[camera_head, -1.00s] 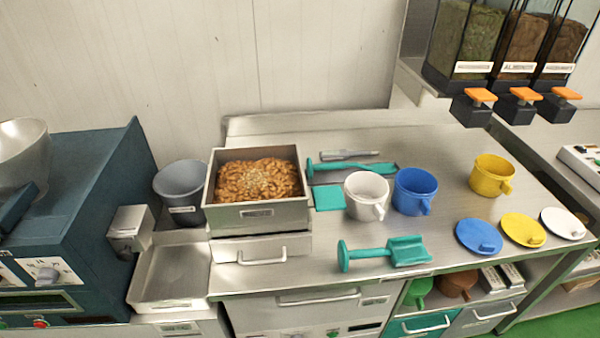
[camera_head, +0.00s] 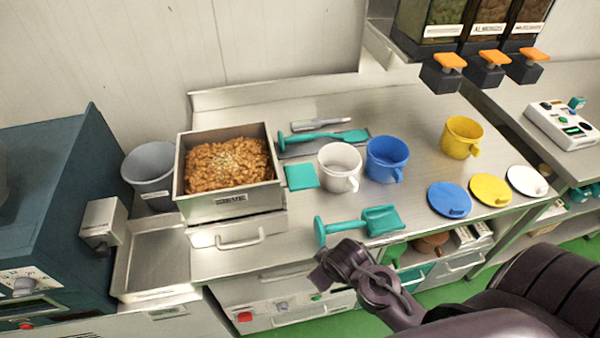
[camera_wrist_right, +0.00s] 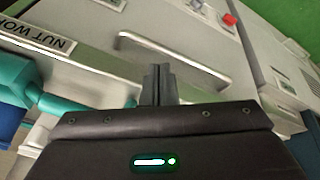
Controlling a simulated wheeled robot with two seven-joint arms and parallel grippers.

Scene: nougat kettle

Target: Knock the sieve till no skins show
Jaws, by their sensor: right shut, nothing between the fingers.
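The sieve (camera_head: 228,204) is a square steel box with a label on its front, standing at the left of the steel worktop. It is filled with brown nuts (camera_head: 225,164) with paler bits scattered in the middle; I cannot tell from here which bits are skins. My right gripper (camera_head: 326,272) is in front of the worktop's front edge, to the right of and nearer than the sieve, apart from it. In the right wrist view its fingers (camera_wrist_right: 159,84) are together and empty, facing the cabinet front. My left gripper is not in view.
A drawer handle (camera_head: 240,240) sits below the sieve. A grey bucket (camera_head: 150,172) stands left of it. A teal scoop (camera_head: 360,224) lies near the front edge. White (camera_head: 338,168) and blue (camera_head: 386,160) jugs stand mid-worktop. A blue-green machine (camera_head: 60,200) is at far left.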

